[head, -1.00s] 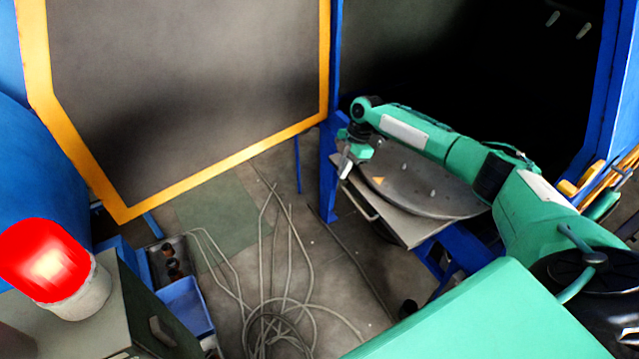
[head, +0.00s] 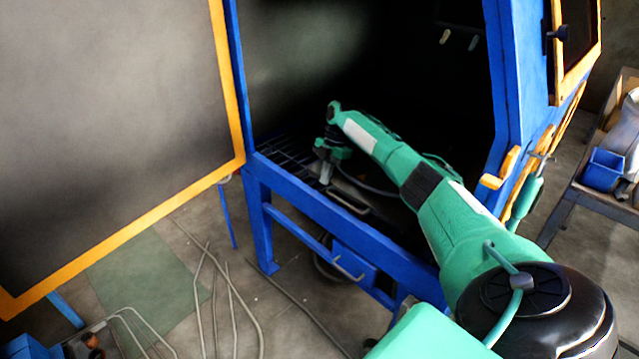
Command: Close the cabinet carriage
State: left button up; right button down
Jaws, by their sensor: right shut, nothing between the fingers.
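The blue cabinet (head: 262,215) stands open, with its dark inside showing behind my right arm. The carriage (head: 352,203) sits low inside the cabinet opening, just behind the blue front rail. Its front edge with a pale handle shows; my right arm hides much of its round plate. My right gripper (head: 325,174) is shut and empty, just left of the handle and above the grating. I cannot tell whether it touches the carriage. My left gripper is not in view.
The large grey cabinet door (head: 110,120) with a yellow edge stands open at the left. Grey hoses (head: 228,310) lie on the floor in front. A cart with a blue bin (head: 603,170) stands at the right, beside yellow latches (head: 500,168) on the cabinet frame.

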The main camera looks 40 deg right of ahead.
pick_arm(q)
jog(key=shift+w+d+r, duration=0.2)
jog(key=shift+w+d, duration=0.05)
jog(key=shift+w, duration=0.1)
pick_arm(e)
jog(key=shift+d+r, duration=0.15)
jog(key=shift+d, duration=0.15)
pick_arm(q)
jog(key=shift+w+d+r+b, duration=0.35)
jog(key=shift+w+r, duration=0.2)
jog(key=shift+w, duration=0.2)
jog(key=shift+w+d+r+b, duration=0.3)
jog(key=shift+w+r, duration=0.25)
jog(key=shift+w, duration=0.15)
pick_arm(e)
jog(key=v, duration=1.3)
jog(key=shift+r, duration=0.35)
